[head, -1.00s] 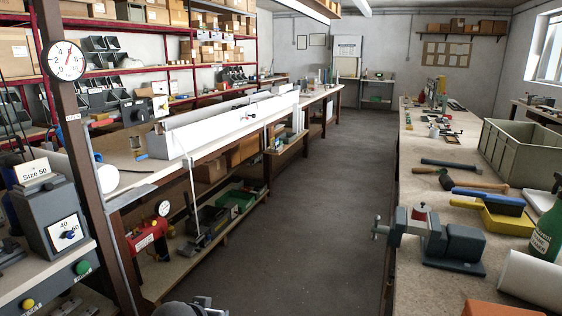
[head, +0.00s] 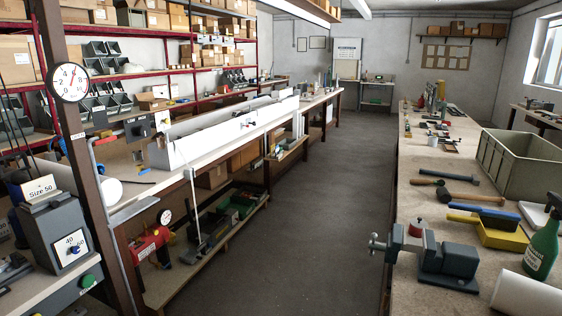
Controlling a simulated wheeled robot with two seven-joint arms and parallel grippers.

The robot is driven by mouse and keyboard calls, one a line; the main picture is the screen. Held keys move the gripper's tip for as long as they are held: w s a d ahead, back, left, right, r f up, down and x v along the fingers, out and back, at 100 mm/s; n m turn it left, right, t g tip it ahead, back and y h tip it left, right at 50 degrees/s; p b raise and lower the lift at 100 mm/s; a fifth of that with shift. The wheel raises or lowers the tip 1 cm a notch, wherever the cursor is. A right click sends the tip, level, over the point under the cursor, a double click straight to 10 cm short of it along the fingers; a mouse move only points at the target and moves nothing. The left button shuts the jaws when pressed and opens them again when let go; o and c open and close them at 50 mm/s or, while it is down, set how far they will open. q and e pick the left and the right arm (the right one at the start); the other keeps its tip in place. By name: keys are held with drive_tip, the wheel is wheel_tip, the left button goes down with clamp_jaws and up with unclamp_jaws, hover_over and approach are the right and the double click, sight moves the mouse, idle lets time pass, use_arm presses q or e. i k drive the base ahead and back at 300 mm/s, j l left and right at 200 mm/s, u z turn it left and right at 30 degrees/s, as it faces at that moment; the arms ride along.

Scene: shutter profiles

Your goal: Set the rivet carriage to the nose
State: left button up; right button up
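A long white channel (head: 215,138) lies along the left bench. A small dark fitting with a knob (head: 247,124) sits on its front face. A grey box with a dial (head: 140,128) stands behind its near end. I cannot tell for certain which part is the rivet carriage or which is the nose. A grey machine (head: 66,235) with a "Size 50" card (head: 40,187), a 40/60 dial (head: 73,248) and a green button (head: 88,281) stands at the near left. Neither gripper is in view.
A post with a round gauge (head: 69,82) rises at the left. A red air tank (head: 150,243) is on the lower shelf. The right bench carries a vise (head: 430,255), a hammer (head: 448,165), a green crate (head: 520,168) and a spray bottle (head: 543,245). The aisle floor (head: 310,200) is clear.

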sight(54, 201)
drive_tip(key=u, duration=1.4)
